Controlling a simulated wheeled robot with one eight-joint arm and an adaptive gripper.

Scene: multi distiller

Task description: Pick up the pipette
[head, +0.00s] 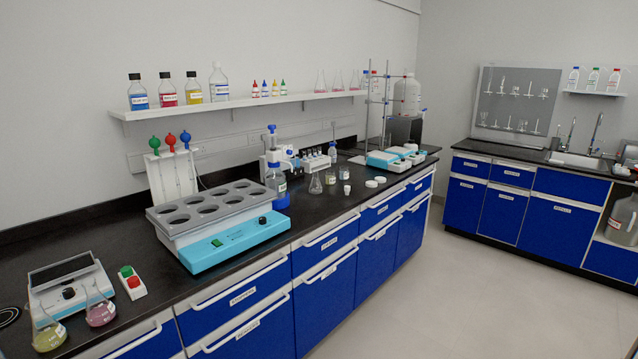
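I cannot tell for sure which thing is the pipette. A white upright rack (172,177) stands against the wall at the left of the black bench, behind a turquoise multi-well bath (225,240). Green (154,142), red (171,140) and blue (185,137) bulb-topped pieces, possibly pipette bulbs, stick up from it. What is below the bulbs is mostly hidden by the rack. Further right, near the bench middle, a small rack (317,163) holds slim dark-topped items, too small to identify. My gripper is not in view.
A shelf (240,105) with bottles hangs above. The floor (460,290) before the blue cabinets is clear.

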